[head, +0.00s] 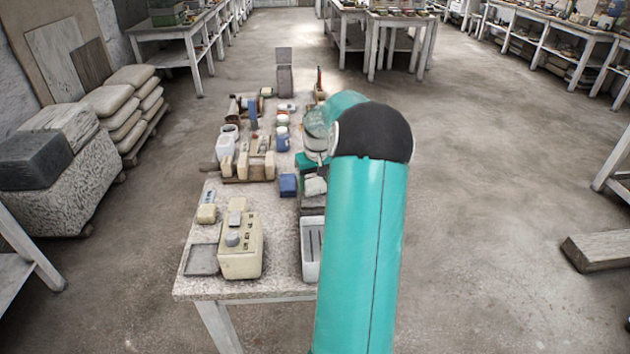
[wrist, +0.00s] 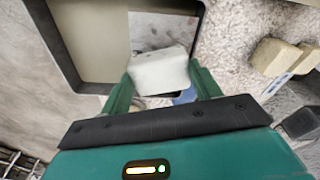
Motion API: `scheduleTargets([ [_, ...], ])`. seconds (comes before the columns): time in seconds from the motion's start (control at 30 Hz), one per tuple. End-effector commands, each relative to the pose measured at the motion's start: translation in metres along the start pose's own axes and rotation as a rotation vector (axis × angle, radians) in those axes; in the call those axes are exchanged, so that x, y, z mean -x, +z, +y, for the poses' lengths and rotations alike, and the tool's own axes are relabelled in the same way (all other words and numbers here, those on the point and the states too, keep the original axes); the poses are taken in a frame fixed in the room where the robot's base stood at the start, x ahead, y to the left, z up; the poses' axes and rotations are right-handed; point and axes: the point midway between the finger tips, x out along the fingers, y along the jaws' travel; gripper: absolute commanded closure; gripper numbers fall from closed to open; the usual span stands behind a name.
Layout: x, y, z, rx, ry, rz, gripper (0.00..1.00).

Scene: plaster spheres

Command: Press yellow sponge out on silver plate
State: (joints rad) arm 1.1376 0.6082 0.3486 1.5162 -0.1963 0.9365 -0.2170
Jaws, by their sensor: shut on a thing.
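My gripper (wrist: 163,80) is shut on a pale, off-white block (wrist: 160,68) with rounded edges, one green finger at each side. It is paler than yellow, so I cannot tell surely that it is the sponge. In the head view the pale block (head: 315,186) shows beside my arm, which hides part of it and of the gripper. A flat grey plate (wrist: 150,27) lies beyond the block in the wrist view. A grey square plate (head: 202,260) lies at the table's front left corner. I cannot tell which is the silver plate.
In the wrist view a beige tray (wrist: 96,45) with a dark rim lies at upper left. Yellowish blocks (wrist: 272,57) lie at right. On the table (head: 190,290) stand a cream box with knobs (head: 241,246), a blue block (head: 288,185) and a white ribbed tray (head: 311,252).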

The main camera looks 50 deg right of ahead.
Motion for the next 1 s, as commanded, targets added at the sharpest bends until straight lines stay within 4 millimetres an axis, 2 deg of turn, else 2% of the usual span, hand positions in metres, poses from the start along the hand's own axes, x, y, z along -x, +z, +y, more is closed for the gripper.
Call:
scheduleTargets([
  [1.0, -0.0084, 0.0013, 0.0000, 0.000, 0.000, -0.001, 0.56],
])
